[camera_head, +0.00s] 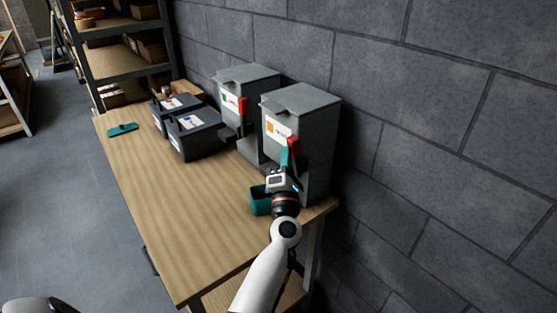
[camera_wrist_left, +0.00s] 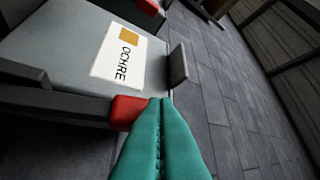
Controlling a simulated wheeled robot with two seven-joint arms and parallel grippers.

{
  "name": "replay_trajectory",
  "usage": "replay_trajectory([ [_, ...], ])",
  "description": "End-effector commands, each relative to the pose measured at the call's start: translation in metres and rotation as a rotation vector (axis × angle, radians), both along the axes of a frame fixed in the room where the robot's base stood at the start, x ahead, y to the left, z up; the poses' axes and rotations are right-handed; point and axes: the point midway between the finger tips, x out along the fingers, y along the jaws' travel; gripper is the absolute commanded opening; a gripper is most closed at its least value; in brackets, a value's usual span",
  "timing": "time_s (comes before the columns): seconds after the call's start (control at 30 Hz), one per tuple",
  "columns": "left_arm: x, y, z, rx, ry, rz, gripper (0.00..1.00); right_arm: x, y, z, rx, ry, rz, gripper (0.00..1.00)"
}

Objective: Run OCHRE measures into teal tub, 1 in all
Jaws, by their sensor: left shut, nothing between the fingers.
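The OCHRE dispenser (camera_head: 305,115) is a grey box by the wall with a white label and ochre square. Its label (camera_wrist_left: 118,55) reads OCHRE in the left wrist view. Its red-tipped lever (camera_head: 293,143) also shows in the left wrist view (camera_wrist_left: 126,112). My left gripper (camera_head: 286,158) is shut and empty, its teal fingertips at the red lever tip; I cannot tell whether they touch it. The teal tub (camera_head: 259,201) stands on the table below the dispenser, partly hidden by my left wrist; its contents cannot be made out. My right gripper is not in view.
A second grey dispenser (camera_head: 245,90) with a green-marked label and red lever stands behind. Two dark bins (camera_head: 195,140) and a teal flat object (camera_head: 122,130) lie farther along the wooden table (camera_head: 165,205). The table's left and front part is clear.

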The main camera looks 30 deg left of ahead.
Motion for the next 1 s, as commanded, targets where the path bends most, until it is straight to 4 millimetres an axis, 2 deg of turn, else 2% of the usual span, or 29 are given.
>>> replay_trajectory([
  [0.4,0.023,-0.010,0.012,-0.002,-0.001,-0.001,0.00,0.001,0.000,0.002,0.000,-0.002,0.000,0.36],
  [1.0,0.028,-0.012,0.014,0.000,-0.002,-0.001,0.00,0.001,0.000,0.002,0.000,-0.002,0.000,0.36],
])
